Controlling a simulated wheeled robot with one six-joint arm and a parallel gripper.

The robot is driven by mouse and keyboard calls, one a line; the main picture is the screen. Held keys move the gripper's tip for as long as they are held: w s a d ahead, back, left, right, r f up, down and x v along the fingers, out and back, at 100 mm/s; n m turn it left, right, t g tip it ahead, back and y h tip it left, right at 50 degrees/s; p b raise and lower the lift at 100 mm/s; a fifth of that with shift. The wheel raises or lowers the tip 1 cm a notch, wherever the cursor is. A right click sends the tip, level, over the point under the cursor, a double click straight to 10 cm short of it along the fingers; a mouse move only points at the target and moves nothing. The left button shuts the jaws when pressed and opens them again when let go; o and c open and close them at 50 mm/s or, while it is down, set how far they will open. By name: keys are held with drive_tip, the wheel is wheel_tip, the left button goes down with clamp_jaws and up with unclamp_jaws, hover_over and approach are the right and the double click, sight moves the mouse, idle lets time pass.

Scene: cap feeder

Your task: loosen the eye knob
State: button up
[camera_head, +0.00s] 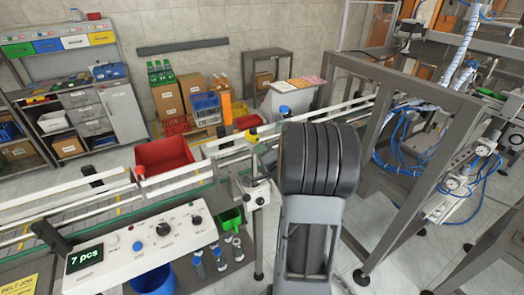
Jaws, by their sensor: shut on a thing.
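My arm fills the right middle of the view, with a thick ribbed dark link above a grey one. My gripper (266,160) shows only in part, as a dark shape at the left of that link. It is shut at the small post-and-clamp bracket (257,192) beside the conveyor. The eye knob is hidden at the jaws, and its turn cannot be seen. A small yellow-topped part (253,134) stands just above the gripper at the conveyor rail.
The conveyor (120,205) runs diagonally behind the gripper, with a red bin (164,165) at its far side. A control panel (140,249) reads "7 pcs" at front left. A blue bucket (154,278), several bottles and a green scoop (230,218) lie below. A grey frame (400,190) stands right.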

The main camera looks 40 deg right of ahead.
drive_tip(key=shift+m, duration=0.9)
drive_tip(key=shift+p, duration=0.3)
drive_tip(key=o, duration=0.9)
drive_tip(key=shift+o, duration=0.2)
drive_tip(key=s+a+b, duration=0.2)
drive_tip(key=s+b, duration=1.1)
drive_tip(key=shift+s, duration=0.35)
